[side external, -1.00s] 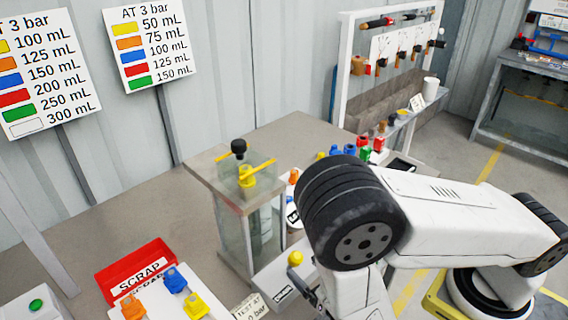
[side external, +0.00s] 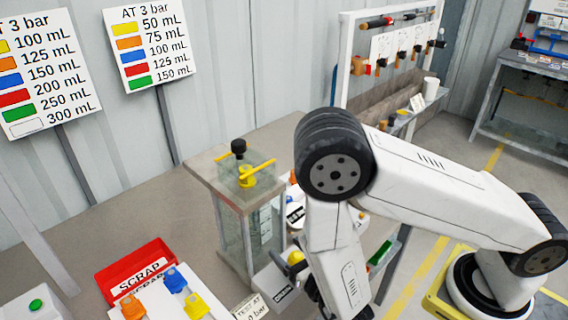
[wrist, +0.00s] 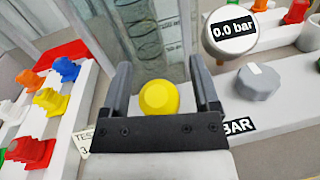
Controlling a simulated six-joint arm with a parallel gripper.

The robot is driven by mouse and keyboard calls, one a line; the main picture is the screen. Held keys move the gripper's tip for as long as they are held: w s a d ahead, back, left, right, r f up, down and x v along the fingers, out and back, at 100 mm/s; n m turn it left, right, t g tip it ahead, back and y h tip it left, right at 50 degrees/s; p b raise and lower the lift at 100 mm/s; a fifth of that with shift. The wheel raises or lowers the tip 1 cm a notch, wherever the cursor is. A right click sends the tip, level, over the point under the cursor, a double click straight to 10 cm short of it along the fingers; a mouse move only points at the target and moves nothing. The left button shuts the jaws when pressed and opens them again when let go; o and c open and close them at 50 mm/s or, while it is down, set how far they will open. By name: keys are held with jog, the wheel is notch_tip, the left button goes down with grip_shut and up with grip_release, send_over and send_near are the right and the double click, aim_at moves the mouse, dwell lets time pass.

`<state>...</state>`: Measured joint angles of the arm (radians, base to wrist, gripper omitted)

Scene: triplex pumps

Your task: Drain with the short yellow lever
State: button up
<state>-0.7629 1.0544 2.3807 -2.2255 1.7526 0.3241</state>
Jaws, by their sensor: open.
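In the side view, a glass-sided tank (side external: 238,232) has two yellow bars on its lid. One bar (side external: 259,168) slants over a yellow round fitting; the other, shorter-looking bar (side external: 222,155) lies behind, near a black knob (side external: 238,147). I cannot tell for certain which is the short lever. A round yellow knob (side external: 295,258) is on a pale box beside the tank's foot. In the wrist view, my gripper (wrist: 160,72) is open, and a yellow knob (wrist: 159,98) appears between its fingers with gaps on both sides.
A gauge reading 0.0 bar (wrist: 232,37) and a grey knob (wrist: 258,83) are right of my gripper. Coloured fittings stand on a white rack (wrist: 75,110) at left. A red scrap bin (side external: 132,268) is beside the rack. Two volume charts (side external: 147,48) stand behind.

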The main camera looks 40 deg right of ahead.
jog(key=shift+c, duration=0.2)
grip_shut()
dwell(1.2)
